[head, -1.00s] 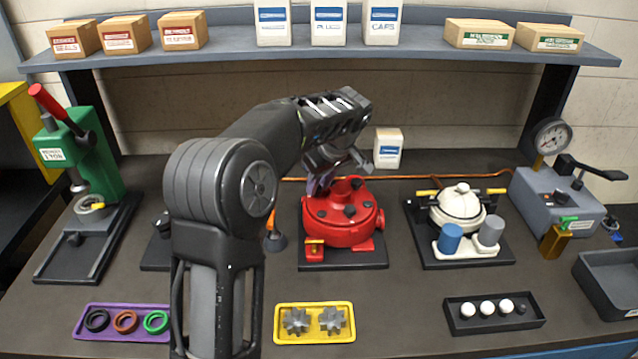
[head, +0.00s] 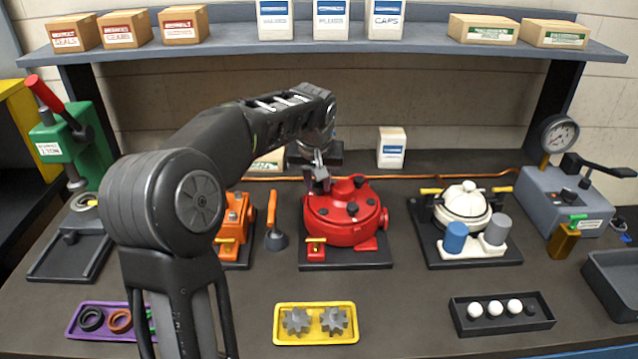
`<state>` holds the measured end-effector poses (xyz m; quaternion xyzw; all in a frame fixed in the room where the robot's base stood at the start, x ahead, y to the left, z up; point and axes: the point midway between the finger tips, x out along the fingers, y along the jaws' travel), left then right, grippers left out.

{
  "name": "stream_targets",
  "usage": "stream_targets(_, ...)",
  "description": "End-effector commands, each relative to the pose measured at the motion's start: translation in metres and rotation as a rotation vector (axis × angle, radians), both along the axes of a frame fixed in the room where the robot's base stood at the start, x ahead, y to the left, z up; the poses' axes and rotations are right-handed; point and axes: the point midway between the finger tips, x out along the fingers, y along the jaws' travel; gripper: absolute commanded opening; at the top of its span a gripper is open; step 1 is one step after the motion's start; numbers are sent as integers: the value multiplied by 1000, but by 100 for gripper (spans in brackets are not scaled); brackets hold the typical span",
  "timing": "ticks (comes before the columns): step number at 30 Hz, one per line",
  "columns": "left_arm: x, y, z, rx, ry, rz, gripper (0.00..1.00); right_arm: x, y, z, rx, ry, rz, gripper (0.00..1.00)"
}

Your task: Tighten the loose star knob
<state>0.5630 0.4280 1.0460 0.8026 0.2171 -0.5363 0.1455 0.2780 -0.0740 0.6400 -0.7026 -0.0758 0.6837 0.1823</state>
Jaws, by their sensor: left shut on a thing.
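The red round motor housing (head: 340,228) sits on a dark base plate in the middle of the bench. Dark star knobs stand on its top, one (head: 352,208) near the front middle. My left gripper (head: 318,184) points down at the back-left of the red housing's rim. It is shut on a star knob there, which the fingers mostly hide. I cannot tell how far down that knob sits. My right gripper is not in view.
An orange motor (head: 233,222) and an orange-handled tool (head: 272,225) stand left of the red housing. A white motor (head: 461,204) stands to its right. A yellow tray (head: 316,339) with two gears lies in front. A copper pipe runs behind.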

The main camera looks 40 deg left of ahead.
Motion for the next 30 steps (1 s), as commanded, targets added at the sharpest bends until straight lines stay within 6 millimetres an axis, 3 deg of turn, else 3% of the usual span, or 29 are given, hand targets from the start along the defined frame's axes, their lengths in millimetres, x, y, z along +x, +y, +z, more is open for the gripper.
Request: stream_targets(30, 1, 12, 4, 3, -5, -960, 0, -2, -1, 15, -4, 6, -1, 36)
